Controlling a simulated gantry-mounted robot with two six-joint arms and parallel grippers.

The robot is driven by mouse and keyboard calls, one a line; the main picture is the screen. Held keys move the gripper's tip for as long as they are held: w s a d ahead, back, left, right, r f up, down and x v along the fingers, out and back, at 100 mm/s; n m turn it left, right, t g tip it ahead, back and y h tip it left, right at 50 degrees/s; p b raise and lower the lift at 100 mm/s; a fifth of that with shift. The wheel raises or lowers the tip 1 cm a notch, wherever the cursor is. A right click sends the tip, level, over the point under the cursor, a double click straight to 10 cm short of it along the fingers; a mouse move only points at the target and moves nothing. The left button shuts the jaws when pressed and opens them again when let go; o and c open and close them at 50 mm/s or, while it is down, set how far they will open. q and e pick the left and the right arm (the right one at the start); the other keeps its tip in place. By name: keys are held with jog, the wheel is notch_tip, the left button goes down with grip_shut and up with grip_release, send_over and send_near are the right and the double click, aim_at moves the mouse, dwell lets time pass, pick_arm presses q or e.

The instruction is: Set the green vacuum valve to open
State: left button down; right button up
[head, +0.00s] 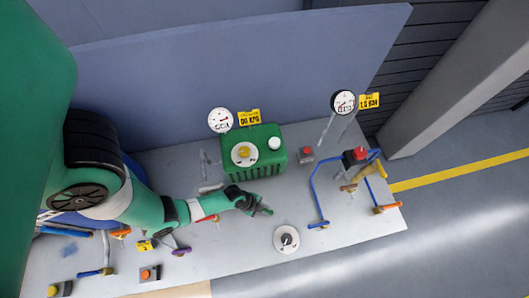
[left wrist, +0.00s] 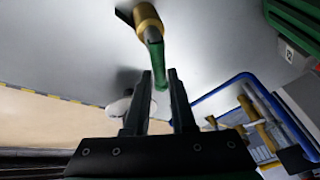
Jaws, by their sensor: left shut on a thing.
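In the left wrist view the green vacuum valve shows as a green lever (left wrist: 156,55) on a brass body (left wrist: 148,18). My left gripper (left wrist: 161,80) has its two fingers on either side of the lever's near end and is shut on it. In the head view my left gripper (head: 262,209) reaches the grey bench just in front of the green tank. It hides most of the valve there, and I cannot tell the lever's exact angle. My right gripper is in neither view.
The green tank (head: 262,158) stands behind my left gripper, with a round gauge (head: 220,120) beside it. A round white dial (head: 286,240) lies in front. Blue pipes with orange-handled valves (head: 386,208) stand at the right. Purple (head: 181,251) and red-handled (head: 208,218) valves are at the left.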

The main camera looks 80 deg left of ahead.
pick_arm(q)
jog(key=c, duration=0.8)
grip_release()
jog(key=shift+o, duration=0.2)
jog(key=shift+r, duration=0.1)
jog(key=s+d+r+p, duration=0.4)
jog(key=s+d+r, duration=0.5)
jog(key=r, duration=0.3)
jog(key=shift+s+d+r, duration=0.35)
jog(key=shift+s+r, duration=0.05)
jog(key=shift+s, duration=0.15)
jog(key=shift+c, duration=0.2)
